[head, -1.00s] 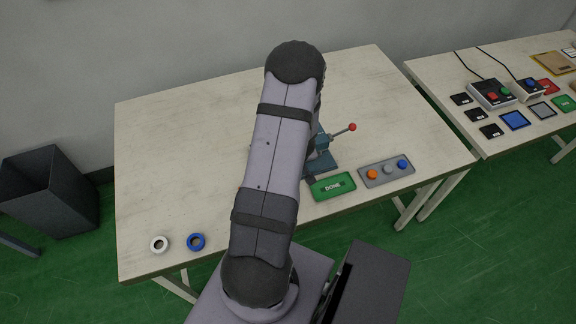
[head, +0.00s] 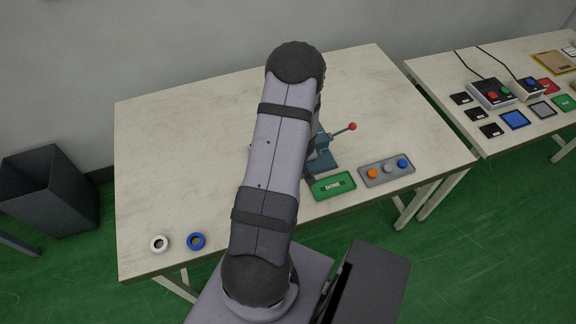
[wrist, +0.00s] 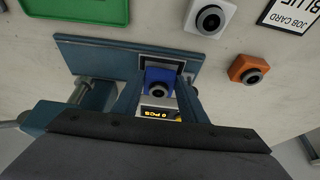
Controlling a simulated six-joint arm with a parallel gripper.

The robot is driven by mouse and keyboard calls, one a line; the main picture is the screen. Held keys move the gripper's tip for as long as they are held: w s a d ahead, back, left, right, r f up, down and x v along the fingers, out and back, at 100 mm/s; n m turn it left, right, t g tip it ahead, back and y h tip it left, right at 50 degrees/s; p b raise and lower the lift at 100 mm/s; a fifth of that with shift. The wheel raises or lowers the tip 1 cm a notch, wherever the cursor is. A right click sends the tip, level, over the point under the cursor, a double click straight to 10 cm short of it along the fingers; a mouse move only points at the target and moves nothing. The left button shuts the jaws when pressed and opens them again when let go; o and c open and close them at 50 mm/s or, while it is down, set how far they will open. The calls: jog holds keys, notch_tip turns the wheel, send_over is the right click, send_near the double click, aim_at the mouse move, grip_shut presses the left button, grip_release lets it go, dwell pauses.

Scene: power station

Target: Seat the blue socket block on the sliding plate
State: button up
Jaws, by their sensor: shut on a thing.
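In the wrist view the blue socket block (wrist: 152,76), with a round dark hole, sits between the two fingers of my gripper (wrist: 159,90), which is shut on it. The block is at the near edge of a dark-outlined square (wrist: 160,61) on the teal plate (wrist: 100,54). I cannot tell whether it touches the plate or is held above it. In the head view my arm hides the gripper, the block and much of the teal fixture (head: 322,160), whose red-knobbed lever (head: 351,127) points right.
A white block (wrist: 208,18), an orange block (wrist: 248,69) and a job card (wrist: 289,14) lie nearby. A yellow "0 PCS" display (wrist: 160,114) shows below the block.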

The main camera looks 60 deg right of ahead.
jog(key=shift+f+b, duration=0.3)
jog(key=shift+f, duration=0.1)
jog(key=o, duration=1.1)
jog(key=shift+o, duration=0.2)
jog(key=shift+r, duration=0.1)
jog(key=p+v, duration=0.2)
jog(key=v, duration=0.5)
jog(key=shift+s+d, duration=0.1)
jog(key=shift+s, duration=0.05)
